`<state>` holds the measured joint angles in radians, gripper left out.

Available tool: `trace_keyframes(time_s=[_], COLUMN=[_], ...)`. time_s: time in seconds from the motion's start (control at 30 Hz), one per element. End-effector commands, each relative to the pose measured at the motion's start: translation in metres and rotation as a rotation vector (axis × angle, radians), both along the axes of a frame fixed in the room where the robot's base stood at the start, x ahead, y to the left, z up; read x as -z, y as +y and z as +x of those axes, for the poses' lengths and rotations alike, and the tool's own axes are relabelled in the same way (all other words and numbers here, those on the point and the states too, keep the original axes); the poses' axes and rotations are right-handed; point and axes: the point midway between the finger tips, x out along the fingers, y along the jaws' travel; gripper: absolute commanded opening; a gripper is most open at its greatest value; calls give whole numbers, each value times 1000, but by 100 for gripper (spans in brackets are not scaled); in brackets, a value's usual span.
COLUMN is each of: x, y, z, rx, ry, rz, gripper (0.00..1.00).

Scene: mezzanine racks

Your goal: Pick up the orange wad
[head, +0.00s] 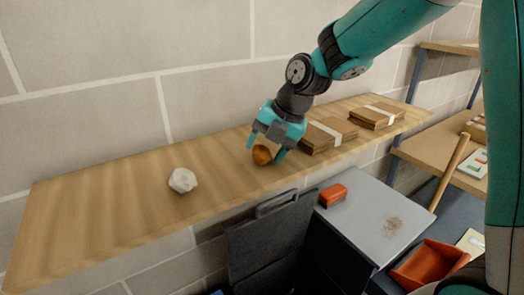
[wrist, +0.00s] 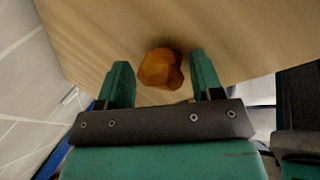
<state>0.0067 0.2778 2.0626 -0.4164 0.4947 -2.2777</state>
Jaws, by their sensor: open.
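The orange wad (head: 262,155) is a small crumpled lump on the wooden shelf (head: 110,209). It also shows in the wrist view (wrist: 160,69), at and just beyond the gap between my fingertips. My gripper (head: 265,152) is open and points down over the wad, with one finger on each side of it.
A white wad (head: 183,181) lies on the shelf to the left. Bundles of flat brown cardboard (head: 328,135) with white bands (head: 377,116) lie to the right of my gripper. A grey-topped surface (head: 370,225) with a red block (head: 333,195) stands below the shelf's front edge.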

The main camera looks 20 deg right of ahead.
Motion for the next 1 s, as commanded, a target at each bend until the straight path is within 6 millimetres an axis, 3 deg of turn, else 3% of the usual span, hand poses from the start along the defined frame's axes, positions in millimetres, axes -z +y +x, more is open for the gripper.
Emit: trace_keyframes(time_s=[0.07, 0.23, 0.67, 0.87, 1.0], x=[0, 0, -8, -36, -74], y=[0, 0, 0, 0, -1], z=[0, 0, 1, 1, 1], rx=[0, 0, 0, 0, -1], ry=[0, 0, -3, -7, -10], rz=[0, 0, 0, 1, 0], gripper=[60, 24, 24, 24, 24])
